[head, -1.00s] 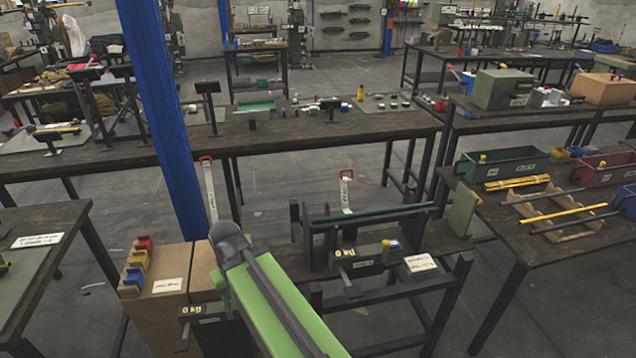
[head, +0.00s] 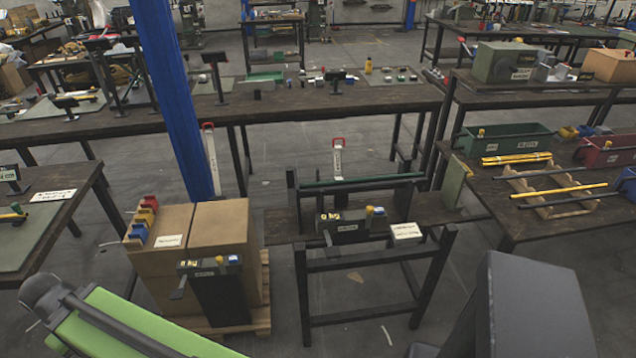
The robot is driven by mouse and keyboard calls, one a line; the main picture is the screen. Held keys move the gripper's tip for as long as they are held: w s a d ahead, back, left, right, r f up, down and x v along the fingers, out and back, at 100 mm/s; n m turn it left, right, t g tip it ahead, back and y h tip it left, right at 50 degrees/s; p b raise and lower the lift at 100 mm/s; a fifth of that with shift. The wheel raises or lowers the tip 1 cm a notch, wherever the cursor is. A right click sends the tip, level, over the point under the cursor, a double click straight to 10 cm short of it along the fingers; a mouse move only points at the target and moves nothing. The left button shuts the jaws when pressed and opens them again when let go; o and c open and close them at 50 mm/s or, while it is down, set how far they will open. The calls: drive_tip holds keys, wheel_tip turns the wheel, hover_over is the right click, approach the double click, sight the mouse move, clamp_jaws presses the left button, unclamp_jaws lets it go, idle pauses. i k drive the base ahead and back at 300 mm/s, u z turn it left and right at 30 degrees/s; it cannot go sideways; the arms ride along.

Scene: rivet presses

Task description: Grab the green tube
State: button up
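A dark green tube (head: 345,181) lies level across the top of a black metal stand (head: 304,285), near the middle of the head view. My green arm link crosses the lower left corner, well apart from the tube. My gripper's fingers are not visible, so nothing shows of what they hold.
Cardboard boxes (head: 222,235) on a pallet, with another scale in front, stand left of the stand. A blue post (head: 176,110) rises behind them. The right table (head: 500,215) holds yellow tubes, a wooden rack and bins. A dark grey block fills the lower right corner.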

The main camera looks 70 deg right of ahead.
sight(419, 174)
drive_tip(key=u, duration=1.5)
drive_tip(key=k, duration=2.85)
drive_tip(key=z, duration=1)
drive_tip(key=i, duration=0.5)
drive_tip(key=z, duration=0.1)
